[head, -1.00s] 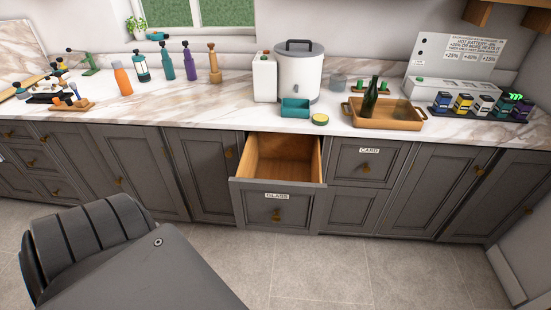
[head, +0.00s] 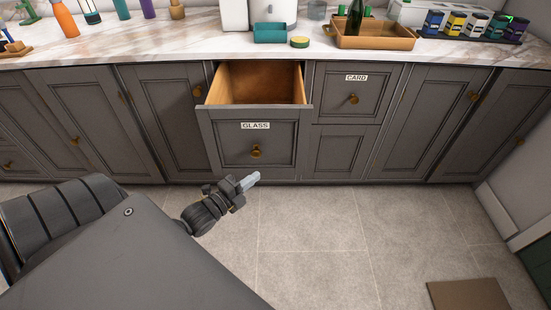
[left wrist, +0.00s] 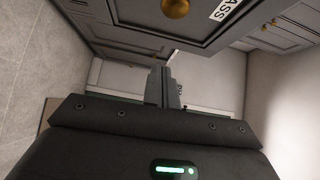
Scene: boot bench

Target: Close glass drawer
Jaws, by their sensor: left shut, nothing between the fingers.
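The glass drawer (head: 240,150) stands pulled out from the grey cabinet, below the worktop. Its wooden inside (head: 262,82) looks empty where it shows. The front carries a GLASS label and a round brass knob (head: 256,151). In the left wrist view, the drawer front (left wrist: 150,22) and its knob (left wrist: 175,8) show close by at the top. My left gripper (head: 251,180) is shut and empty, just below the knob in the head view and apart from it. In the left wrist view its fingers (left wrist: 162,80) are together. My right gripper is not in view.
A CARD drawer (head: 352,92) beside it is shut. The worktop holds a wooden tray (head: 375,42) with a dark green bottle (head: 355,18), a teal box (head: 270,33) and several coloured containers. A brown mat or board (head: 468,294) lies on the floor at right. The tiled floor in front is otherwise clear.

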